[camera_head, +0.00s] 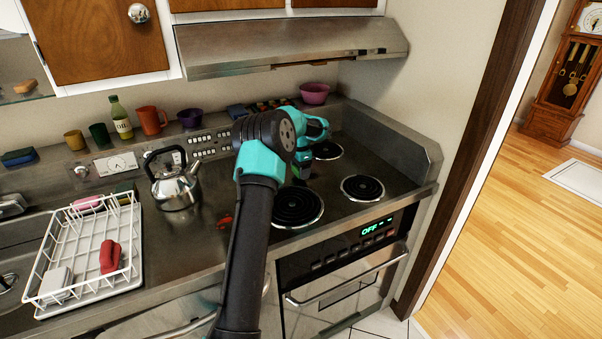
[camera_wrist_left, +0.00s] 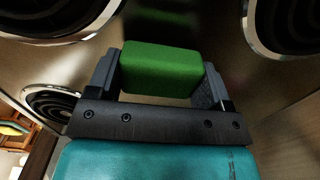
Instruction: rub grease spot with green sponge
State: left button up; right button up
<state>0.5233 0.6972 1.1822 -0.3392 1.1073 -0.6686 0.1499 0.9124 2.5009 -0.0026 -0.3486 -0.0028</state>
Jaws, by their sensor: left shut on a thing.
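My left gripper (camera_wrist_left: 160,85) is shut on the green sponge (camera_wrist_left: 160,70), which sits between its two grey fingers in the left wrist view. In the head view, the left gripper (camera_head: 303,165) is over the hob among the coil burners, mostly behind my own wrist. Below the sponge, the metal hob top shows a green reflection in the wrist view. I cannot tell whether the sponge touches the hob. I cannot make out the grease spot. My right gripper is not in view.
Coil burners lie around the gripper: front (camera_head: 297,206), right (camera_head: 362,188) and rear (camera_head: 327,150). A kettle (camera_head: 175,183) stands left of the hob. A white dish rack (camera_head: 50,262) is further left. Cups, an oil bottle (camera_head: 120,118) and a pink bowl (camera_head: 314,93) line the back ledge.

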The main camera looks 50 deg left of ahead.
pick_arm(q)
jog(key=shift+r, duration=3.1)
jog(key=shift+s, duration=0.1)
jog(key=shift+d+f, duration=0.1)
jog(key=shift+d, duration=0.1)
jog(key=shift+f, duration=0.15)
